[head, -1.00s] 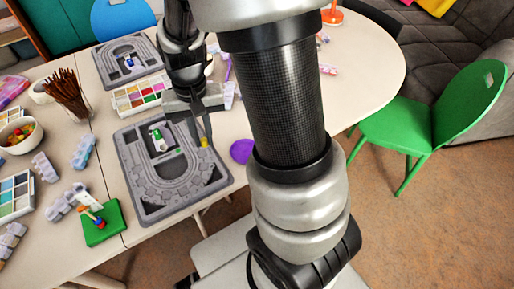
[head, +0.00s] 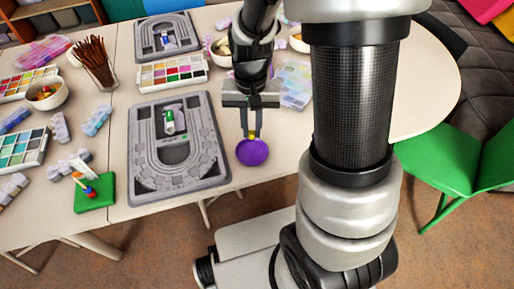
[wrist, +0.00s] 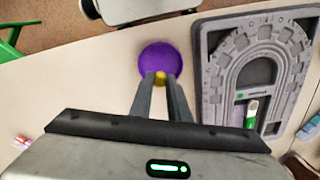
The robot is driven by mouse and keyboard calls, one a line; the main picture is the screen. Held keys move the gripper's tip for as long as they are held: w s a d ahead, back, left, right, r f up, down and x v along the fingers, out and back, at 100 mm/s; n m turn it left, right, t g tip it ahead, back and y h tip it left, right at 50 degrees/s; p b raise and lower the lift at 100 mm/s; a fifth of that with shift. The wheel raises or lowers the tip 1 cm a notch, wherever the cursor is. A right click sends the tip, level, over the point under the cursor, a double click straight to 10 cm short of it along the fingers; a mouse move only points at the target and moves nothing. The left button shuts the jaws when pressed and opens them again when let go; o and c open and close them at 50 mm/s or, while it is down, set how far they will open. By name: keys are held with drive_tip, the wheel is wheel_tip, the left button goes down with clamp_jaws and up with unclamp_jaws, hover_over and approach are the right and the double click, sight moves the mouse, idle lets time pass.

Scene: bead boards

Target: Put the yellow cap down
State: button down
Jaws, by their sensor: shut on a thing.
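The yellow cap (head: 252,134) is small and sits between the fingertips of my gripper (head: 252,132), which is shut on it. It also shows in the wrist view (wrist: 160,79) between the two fingertips. The dish stands on the table to the right of the grey bead board (head: 215,170).
A green-and-white tube (head: 169,122) lies on the near bead board. A paint set (head: 173,73) and a second board (head: 168,35) are farther back. A clear compartment box (head: 295,85) stands behind my gripper. The table edge is close in front of the dish.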

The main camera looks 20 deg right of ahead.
sight(252, 153)
wheel_tip(252, 153, down, 7)
drive_tip(key=shift+f+b, duration=0.15)
drive_tip(key=shift+b, duration=0.7)
drive_tip(key=shift+f, duration=0.35)
drive_tip(key=c, duration=1.7)
unclamp_jaws()
drive_tip(key=shift+o, duration=0.2)
